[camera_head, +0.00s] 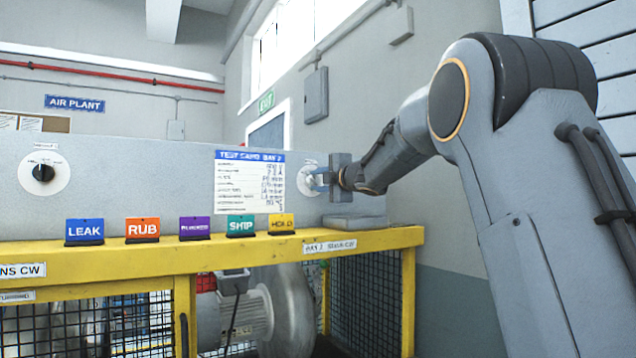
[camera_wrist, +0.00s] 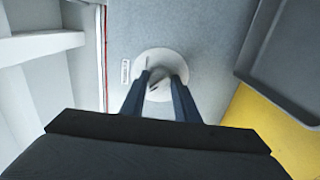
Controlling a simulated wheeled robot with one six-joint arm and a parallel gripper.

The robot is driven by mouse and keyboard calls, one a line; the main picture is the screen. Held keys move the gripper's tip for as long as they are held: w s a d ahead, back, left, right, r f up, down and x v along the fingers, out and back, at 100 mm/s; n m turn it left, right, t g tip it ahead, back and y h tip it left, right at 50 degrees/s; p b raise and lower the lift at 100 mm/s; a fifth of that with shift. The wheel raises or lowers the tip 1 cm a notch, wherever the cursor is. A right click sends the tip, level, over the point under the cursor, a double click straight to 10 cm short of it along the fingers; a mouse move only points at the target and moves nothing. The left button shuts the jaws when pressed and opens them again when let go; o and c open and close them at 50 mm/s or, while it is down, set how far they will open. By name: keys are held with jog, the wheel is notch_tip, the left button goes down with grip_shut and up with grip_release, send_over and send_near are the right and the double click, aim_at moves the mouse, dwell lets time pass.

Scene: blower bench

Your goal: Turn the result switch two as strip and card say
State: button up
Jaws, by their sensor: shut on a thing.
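The result switch (camera_wrist: 160,66) on the right of the grey panel has a round white dial. My gripper (camera_wrist: 157,86) is shut on its knob, with one finger on each side. The fingers hide most of the knob, so I cannot read its pointing. In the head view, my gripper (camera_head: 322,181) reaches the panel from the right, just beside the test card (camera_head: 249,182). The card has a blue header, "TEST CARD BAY 2", and several rows too small to read surely.
Coloured tags stand on the yellow beam (camera_head: 376,241): LEAK (camera_head: 84,231), RUB (camera_head: 142,229), a purple one (camera_head: 194,227), SHIP (camera_head: 240,225) and a yellow one (camera_head: 281,223). Another dial (camera_head: 43,172) is at the panel's left. A grey tray (camera_head: 355,222) lies below my gripper.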

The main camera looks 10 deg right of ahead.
jog(key=o, duration=1)
jog(key=shift+o, duration=0.2)
jog(key=b+v, duration=0.2)
jog(key=v, duration=0.5)
jog(key=shift+s, duration=0.35)
